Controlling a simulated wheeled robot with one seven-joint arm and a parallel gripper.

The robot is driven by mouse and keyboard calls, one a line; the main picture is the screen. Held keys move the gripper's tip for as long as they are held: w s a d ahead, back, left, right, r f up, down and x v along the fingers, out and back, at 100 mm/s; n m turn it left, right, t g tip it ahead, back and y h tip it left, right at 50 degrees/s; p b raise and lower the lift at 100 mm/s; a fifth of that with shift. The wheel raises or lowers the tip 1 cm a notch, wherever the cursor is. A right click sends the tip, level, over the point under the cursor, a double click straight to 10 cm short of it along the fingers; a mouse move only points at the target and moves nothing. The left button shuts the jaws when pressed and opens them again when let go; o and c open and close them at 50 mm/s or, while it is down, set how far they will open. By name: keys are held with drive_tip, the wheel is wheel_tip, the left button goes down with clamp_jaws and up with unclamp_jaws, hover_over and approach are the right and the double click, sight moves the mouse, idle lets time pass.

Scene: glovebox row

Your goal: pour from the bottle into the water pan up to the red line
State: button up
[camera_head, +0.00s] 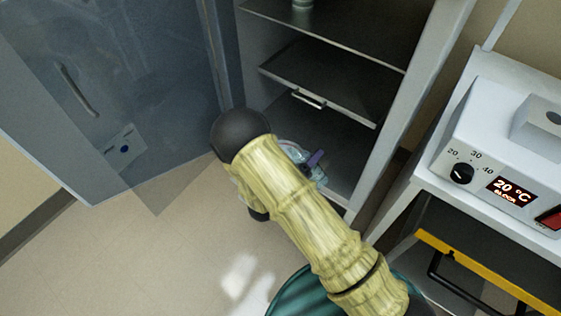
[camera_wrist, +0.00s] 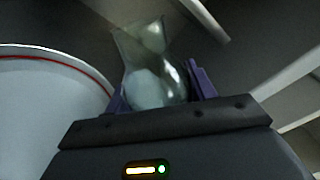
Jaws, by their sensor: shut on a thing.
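My gripper (camera_wrist: 157,88) has purple fingers on both sides of a clear glass bottle (camera_wrist: 150,65) and is shut on it. Pale contents show in the bottle's lower part. The water pan (camera_wrist: 45,115) is a large pale round vessel at the left of the wrist view, with a red line (camera_wrist: 75,63) along its inside near the rim. The bottle is beside the pan's edge in that view; I cannot tell its height above it. In the head view my gripper (camera_head: 316,160) is low in the open cabinet, mostly hidden by my yellow-sleeved arm.
The cabinet has dark shelves (camera_head: 330,83) above my gripper and a side wall (camera_head: 400,110) close on the right. Its glass door (camera_head: 110,90) stands open at the left. A white heater block unit (camera_head: 500,150) reading 20 °C stands on the right.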

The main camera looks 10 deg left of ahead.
drive_tip(key=shift+r+n, duration=0.2)
drive_tip(key=shift+n, duration=0.1)
drive_tip(key=shift+d+f+n, duration=0.2)
drive_tip(key=shift+f+n, duration=0.25)
drive_tip(key=shift+n, duration=0.35)
idle(0.8)
drive_tip(key=shift+s+f+n, duration=0.1)
drive_tip(key=shift+n, duration=0.8)
idle(0.5)
drive_tip(key=shift+w+a+f+n+p, duration=0.25)
drive_tip(key=shift+w+a+n+p, duration=0.1)
drive_tip(key=shift+a+n, duration=0.45)
idle(1.2)
drive_tip(key=shift+r+n+p, duration=0.45)
drive_tip(key=shift+n+p, duration=0.35)
drive_tip(key=shift+p, duration=0.05)
idle(1.9)
